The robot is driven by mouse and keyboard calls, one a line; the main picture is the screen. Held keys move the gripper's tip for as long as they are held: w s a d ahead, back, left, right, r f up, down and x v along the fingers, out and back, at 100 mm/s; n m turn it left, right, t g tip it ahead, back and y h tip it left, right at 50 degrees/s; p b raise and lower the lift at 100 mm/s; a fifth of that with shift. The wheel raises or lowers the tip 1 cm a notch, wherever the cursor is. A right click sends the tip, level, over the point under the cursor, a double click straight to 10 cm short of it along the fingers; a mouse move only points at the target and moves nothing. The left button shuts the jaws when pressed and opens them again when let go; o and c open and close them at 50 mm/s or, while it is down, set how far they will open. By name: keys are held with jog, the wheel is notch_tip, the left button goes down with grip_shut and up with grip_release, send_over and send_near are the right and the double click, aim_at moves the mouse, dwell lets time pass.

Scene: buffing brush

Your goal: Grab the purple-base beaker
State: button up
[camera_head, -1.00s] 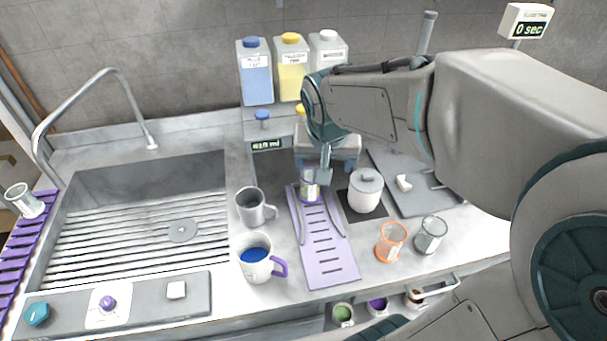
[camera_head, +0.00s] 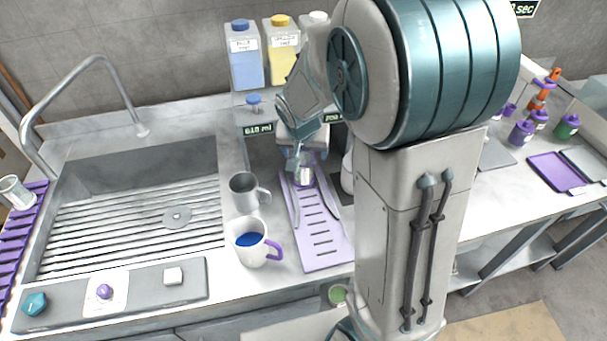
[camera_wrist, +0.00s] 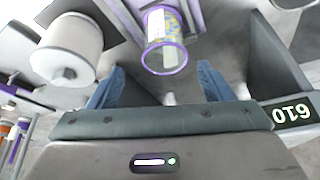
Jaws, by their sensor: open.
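The purple-base beaker (camera_head: 306,174) is clear glass with a purple rim band and stands at the top end of the lilac slotted rack (camera_head: 325,250). In the wrist view the beaker (camera_wrist: 166,55) lies just past my fingertips, roughly centred between them, with colored markings on its side. My gripper (camera_head: 296,160) is right at the beaker, on its upper left. In the wrist view my gripper (camera_wrist: 161,70) has its two blue-grey fingers wide apart with nothing clasped. I cannot tell whether a finger touches the glass.
A grey mug (camera_head: 245,190) and a white mug with blue liquid (camera_head: 250,243) stand left of the rack. A white lidded jar (camera_wrist: 70,48) is close beside the beaker. The sink (camera_head: 140,215) is at left. My arm hides much of the right counter.

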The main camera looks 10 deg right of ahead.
aim_at(302, 160)
jog(key=shift+a+p+x, duration=0.2)
jog(key=shift+p+x, duration=0.25)
jog(key=shift+x, duration=0.9)
jog(key=shift+a+p+x, duration=0.15)
jog(key=shift+p+x, duration=0.25)
jog(key=shift+x, duration=0.95)
jog(key=shift+f, duration=0.1)
jog(key=c, duration=1.5)
jog(key=shift+o, duration=0.2)
